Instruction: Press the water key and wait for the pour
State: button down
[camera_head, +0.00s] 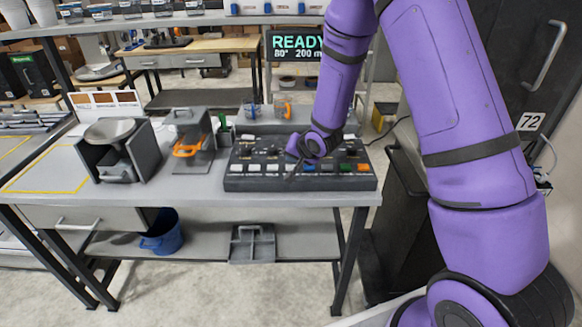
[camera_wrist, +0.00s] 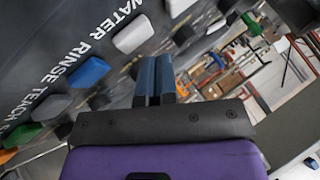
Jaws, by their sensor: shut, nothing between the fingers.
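The dark key panel (camera_head: 262,184) lies along the bench's front right, with a row of coloured keys. In the wrist view, a white key (camera_wrist: 133,34) sits beside the printed word WATER (camera_wrist: 118,20), and a blue key (camera_wrist: 88,72) sits beside RINSE. My gripper (camera_head: 292,176) is over the panel's front row; it also shows in the wrist view (camera_wrist: 155,62). Its fingers are together and empty, with the tips appearing apart from the white WATER key. Whether they touch the panel cannot be told. The display (camera_head: 295,46) reads READY, 80° and 200 m, partly hidden by my arm.
A grey-orange holder (camera_head: 190,140) and a dark open box with a round top (camera_head: 115,150) stand left of the panel. Small cups (camera_head: 283,107) stand behind it. A blue bucket (camera_head: 163,232) is under the bench. A dark cabinet (camera_head: 545,100) is at right.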

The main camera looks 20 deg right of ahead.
aim_at(293, 166)
jog(key=shift+f, duration=0.1)
jog(key=shift+f, duration=0.35)
jog(key=shift+f, duration=0.45)
dwell(0.9)
jog(key=shift+r, duration=0.9)
jog(key=shift+r, duration=2.5)
